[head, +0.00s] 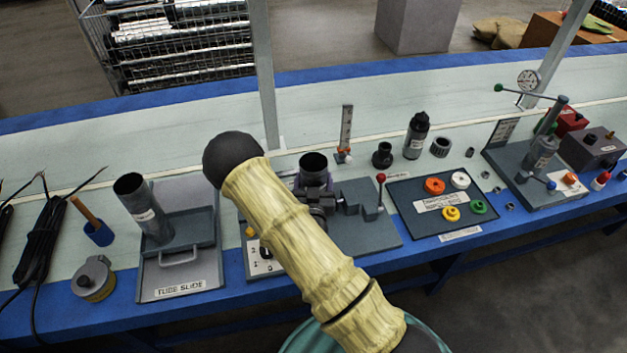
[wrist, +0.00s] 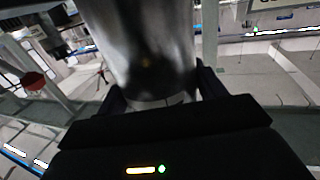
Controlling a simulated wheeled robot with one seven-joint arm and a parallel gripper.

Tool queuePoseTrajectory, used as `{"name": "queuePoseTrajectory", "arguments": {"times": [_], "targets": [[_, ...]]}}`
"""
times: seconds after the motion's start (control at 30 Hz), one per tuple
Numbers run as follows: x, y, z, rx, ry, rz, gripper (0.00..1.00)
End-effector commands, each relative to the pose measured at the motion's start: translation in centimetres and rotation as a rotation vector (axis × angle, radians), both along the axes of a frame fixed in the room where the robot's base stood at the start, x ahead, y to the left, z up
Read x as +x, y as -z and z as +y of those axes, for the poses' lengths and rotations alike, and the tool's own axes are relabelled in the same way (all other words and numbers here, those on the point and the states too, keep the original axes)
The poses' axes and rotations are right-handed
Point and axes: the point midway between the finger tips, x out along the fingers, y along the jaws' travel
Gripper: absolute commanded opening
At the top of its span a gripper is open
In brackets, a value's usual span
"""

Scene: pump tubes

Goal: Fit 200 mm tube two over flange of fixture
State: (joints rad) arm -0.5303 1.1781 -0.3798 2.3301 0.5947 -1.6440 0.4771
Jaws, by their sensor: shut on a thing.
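In the wrist view my gripper (wrist: 160,95) is shut on a grey metal tube (wrist: 150,45). The tube stands up between the two dark fingers; its ends are not clear there. In the head view my sleeved arm crosses the bench and the gripper cannot be made out. The grey fixture (head: 365,225) with a red-knobbed lever lies right of my arm. A dark open-topped cylinder (head: 314,164) with purple parts below stands at its left; my arm hides its foot. I cannot tell whether this is the held tube. The flange is not clear. Another dark tube (head: 142,208) leans on the tube slide (head: 180,290).
A dark mat (head: 405,205) with coloured rings lies right of the fixture. A black bottle (head: 416,135) and small rings stand behind the mat. Black cables (head: 40,245) lie at the left. A post (head: 263,75) rises behind my arm.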

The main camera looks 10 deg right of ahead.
Motion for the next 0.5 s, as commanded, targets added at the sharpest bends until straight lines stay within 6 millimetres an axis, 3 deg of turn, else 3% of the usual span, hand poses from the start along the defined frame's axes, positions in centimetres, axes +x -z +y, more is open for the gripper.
{"name": "queuePoseTrajectory", "arguments": {"times": [0.5], "targets": [[0.02, 1.02, -0.02, -0.001, 0.0, -0.003, 0.32]]}}
